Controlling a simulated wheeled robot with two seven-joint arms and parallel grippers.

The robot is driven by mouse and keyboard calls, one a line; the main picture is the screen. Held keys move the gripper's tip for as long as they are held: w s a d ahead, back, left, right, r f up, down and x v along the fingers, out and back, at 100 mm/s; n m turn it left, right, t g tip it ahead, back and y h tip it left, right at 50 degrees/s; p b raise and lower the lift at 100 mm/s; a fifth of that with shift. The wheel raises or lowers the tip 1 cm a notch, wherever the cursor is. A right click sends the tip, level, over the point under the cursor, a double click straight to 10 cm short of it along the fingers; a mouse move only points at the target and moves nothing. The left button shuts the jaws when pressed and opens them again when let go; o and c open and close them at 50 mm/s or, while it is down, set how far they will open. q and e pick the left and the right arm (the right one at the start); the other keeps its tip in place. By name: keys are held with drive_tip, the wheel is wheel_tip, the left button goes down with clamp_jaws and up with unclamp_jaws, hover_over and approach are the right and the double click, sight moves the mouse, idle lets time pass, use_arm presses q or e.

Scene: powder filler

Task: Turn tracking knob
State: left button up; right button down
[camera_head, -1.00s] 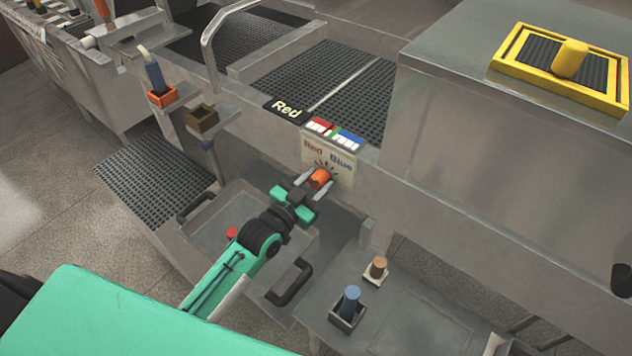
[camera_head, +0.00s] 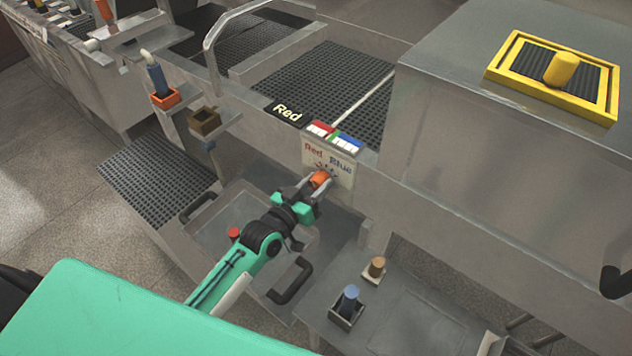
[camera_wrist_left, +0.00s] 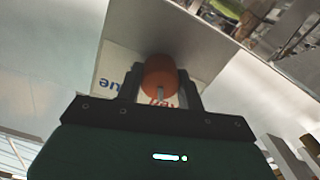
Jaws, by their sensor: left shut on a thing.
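The orange tracking knob (camera_head: 320,179) sits on a pale panel (camera_head: 342,168) marked "Red" and "Blue" on the front of the grey machine. My left gripper (camera_head: 316,184) is shut on the knob, one finger on each side. In the left wrist view the knob (camera_wrist_left: 159,76) lies between the two fingers, with a light pointer mark on its face. Part of the panel's lettering is hidden behind the knob and fingers there. My right gripper is not in view.
A lower shelf holds a blue peg (camera_head: 349,297) and a brown peg (camera_head: 377,266). A yellow-framed pad (camera_head: 553,77) tops the right cabinet.

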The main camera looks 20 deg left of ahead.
use_arm(q)
drive_tip(key=shift+n, duration=0.3)
drive_tip(key=o, duration=0.8)
drive_tip(key=shift+o, duration=0.9)
drive_tip(key=shift+s+a+f, duration=0.1)
drive_tip(key=shift+s+a, duration=0.1)
drive_tip(key=shift+s, duration=0.3)
drive_tip(key=b+v, duration=0.3)
drive_tip(key=v, duration=0.9)
drive_tip(key=shift+s+b, duration=0.3)
drive_tip(key=shift+s, duration=0.05)
